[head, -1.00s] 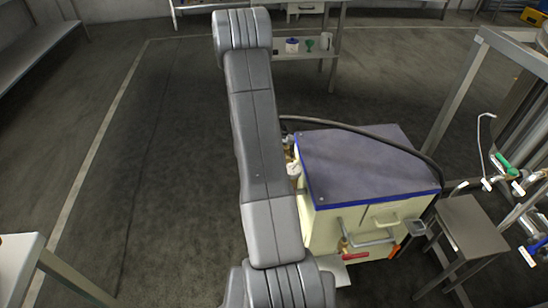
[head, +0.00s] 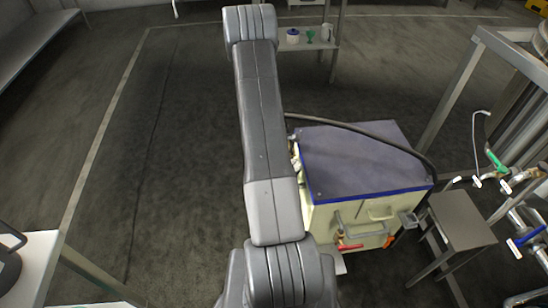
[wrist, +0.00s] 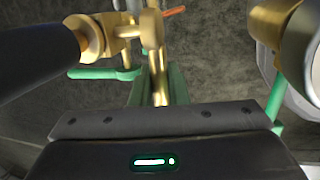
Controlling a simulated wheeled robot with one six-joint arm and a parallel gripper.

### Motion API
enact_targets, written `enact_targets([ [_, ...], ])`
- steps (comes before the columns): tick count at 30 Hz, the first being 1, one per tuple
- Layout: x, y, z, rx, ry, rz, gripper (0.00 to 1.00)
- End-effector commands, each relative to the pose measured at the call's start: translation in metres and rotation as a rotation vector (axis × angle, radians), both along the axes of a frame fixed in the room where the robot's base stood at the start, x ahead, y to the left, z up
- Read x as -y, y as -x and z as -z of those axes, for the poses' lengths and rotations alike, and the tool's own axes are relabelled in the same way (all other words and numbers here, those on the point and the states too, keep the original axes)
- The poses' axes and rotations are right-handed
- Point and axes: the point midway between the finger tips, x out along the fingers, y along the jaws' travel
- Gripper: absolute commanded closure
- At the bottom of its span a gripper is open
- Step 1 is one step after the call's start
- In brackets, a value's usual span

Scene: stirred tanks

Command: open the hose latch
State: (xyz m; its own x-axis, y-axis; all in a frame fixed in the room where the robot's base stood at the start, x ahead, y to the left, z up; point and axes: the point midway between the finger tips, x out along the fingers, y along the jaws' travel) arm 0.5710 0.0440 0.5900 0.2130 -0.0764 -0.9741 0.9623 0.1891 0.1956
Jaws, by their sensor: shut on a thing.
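In the wrist view a black hose (wrist: 35,52) comes in from the left and ends in a brass coupling (wrist: 91,38). A green lever (wrist: 105,73) lies under the coupling. A narrow brass part with green on both sides stands at the middle, between the fingers of my gripper (wrist: 158,90). My gripper appears shut on it; it looks like the hose latch, but the dark gripper body hides its lower end. My arm hides my gripper there.
A larger brass fitting (wrist: 302,45) is close on the right in the wrist view. A grey stool (head: 459,218) and pipes with a green-handled valve (head: 496,161) stand right of the box. A white table (head: 30,268) is at lower left. Open floor lies left of my arm.

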Motion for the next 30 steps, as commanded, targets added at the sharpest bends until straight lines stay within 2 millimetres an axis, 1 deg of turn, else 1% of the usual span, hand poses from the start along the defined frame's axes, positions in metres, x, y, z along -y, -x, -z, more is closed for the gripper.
enact_targets([
  [5,0.000,0.001,0.001,-0.001,0.000,0.001,1.00],
  [6,0.000,0.001,0.001,-0.001,0.000,0.001,0.78],
  [8,0.000,0.001,0.001,-0.001,0.000,0.001,0.66],
  [16,0.000,0.000,0.000,-0.001,0.000,0.001,0.66],
  [20,-0.001,0.001,-0.010,0.001,-0.001,0.002,0.66],
  [23,-0.002,0.004,-0.026,0.003,-0.001,0.000,0.66],
  [30,-0.007,0.016,-0.081,0.003,-0.001,0.001,0.66],
])
